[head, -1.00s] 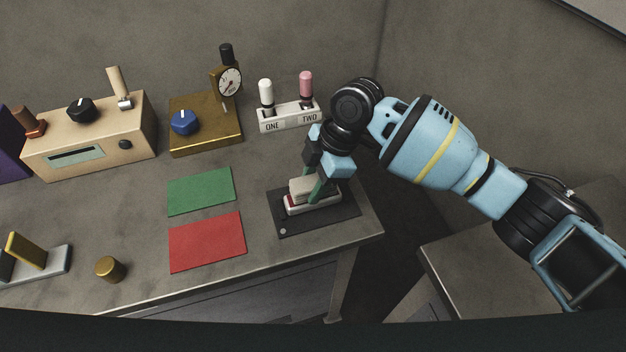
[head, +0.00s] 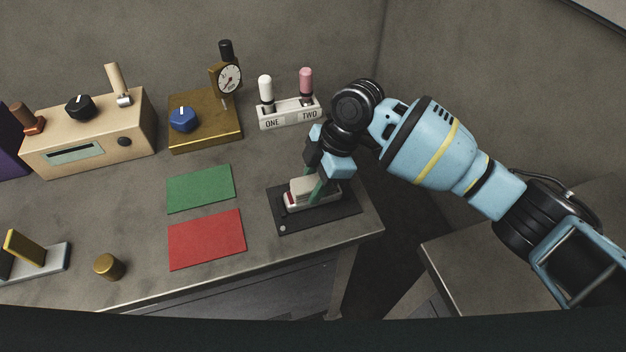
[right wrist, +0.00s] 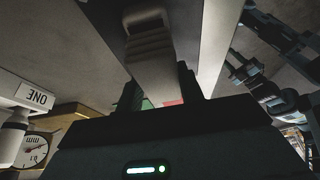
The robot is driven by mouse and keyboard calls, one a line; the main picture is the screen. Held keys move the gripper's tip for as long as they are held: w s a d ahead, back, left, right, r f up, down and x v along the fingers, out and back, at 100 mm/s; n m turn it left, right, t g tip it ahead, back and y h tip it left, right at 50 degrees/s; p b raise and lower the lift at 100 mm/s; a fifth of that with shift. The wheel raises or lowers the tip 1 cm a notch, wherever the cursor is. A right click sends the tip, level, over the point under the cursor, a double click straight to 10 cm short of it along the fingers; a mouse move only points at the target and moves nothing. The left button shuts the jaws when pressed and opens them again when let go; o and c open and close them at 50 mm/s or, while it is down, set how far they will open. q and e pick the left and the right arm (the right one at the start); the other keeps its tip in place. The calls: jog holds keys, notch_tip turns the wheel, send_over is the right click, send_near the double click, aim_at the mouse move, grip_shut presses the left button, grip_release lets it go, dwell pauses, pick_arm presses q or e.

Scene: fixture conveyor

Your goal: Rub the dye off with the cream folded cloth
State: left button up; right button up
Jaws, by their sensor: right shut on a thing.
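My right gripper (head: 316,190) points down over the dark plate (head: 340,212) at the table's right front corner. Its green fingers are shut on the cream folded cloth (head: 300,184). The cloth sits low over a pale block with red (head: 289,203) at its left end, on the plate. Whether cloth and block touch is hard to tell. In the right wrist view the cloth (right wrist: 150,45) shows grey and shaded between the fingers. The cloth and fingers hide most of the block's top, and I cannot make out dye there.
A ONE/TWO switch box (head: 290,115) stands behind the plate. Green (head: 200,188) and red (head: 206,240) mats lie to its left. A brass gauge block (head: 205,130), a beige box (head: 90,135) and a brass knob (head: 109,267) stand further left.

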pick_arm(q)
jog(key=shift+w+r, duration=0.1)
pick_arm(e)
jog(key=shift+w+d, duration=0.2)
jog(key=shift+d, duration=0.4)
jog(key=shift+w+d, duration=0.2)
jog(key=shift+d, duration=0.35)
pick_arm(q)
jog(key=shift+w+r+p, duration=0.25)
jog(key=shift+r+p, duration=0.05)
jog(key=shift+r, duration=0.05)
pick_arm(e)
jog(key=shift+s+a, duration=0.25)
jog(key=shift+a, duration=0.55)
jog(key=shift+s+a, duration=0.3)
jog(key=shift+a, duration=0.5)
jog(key=shift+s+a, duration=0.25)
jog(key=shift+a, duration=0.55)
jog(key=shift+d, duration=0.15)
pick_arm(q)
jog(key=shift+w+r, duration=0.2)
jog(key=shift+r, duration=0.05)
pick_arm(e)
jog(key=shift+w+d, duration=0.25)
jog(key=shift+d, duration=0.5)
jog(key=shift+w+d, duration=0.3)
jog(key=shift+d, duration=0.45)
jog(key=shift+w+d, duration=0.25)
jog(key=shift+d, duration=0.5)
jog(key=shift+a, duration=0.1)
